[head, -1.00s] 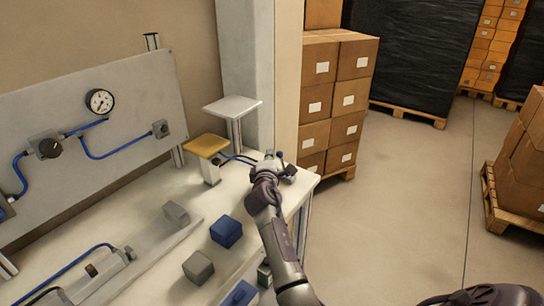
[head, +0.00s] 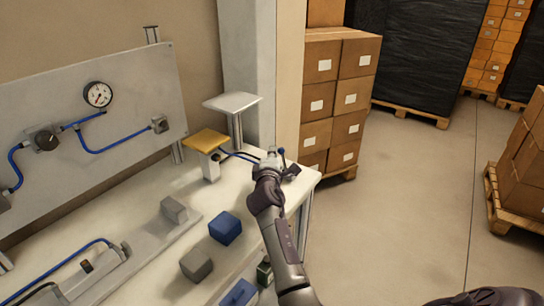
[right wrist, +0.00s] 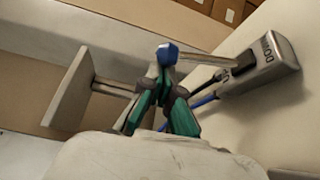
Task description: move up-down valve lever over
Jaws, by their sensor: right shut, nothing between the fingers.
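The valve is a grey block (right wrist: 265,65) with a "DOWN" label, at the right of the right wrist view. Its metal lever (right wrist: 203,58) reaches left from the block and ends in a blue tip (right wrist: 168,52). In the head view the blue tip (head: 281,151) stands at the bench's far right corner, and my arm partly hides the block. My right gripper (right wrist: 164,76) has teal fingers, shut and empty, with their tips right by the blue tip. I cannot tell whether they touch it. My left gripper is out of view.
A yellow-topped post (head: 207,141) and a white-topped post (head: 233,102) stand left of the valve. Blue and grey blocks (head: 225,228) lie on the white bench (head: 185,186). A gauge panel (head: 60,120) stands behind. Stacked boxes (head: 340,100) are beyond the bench.

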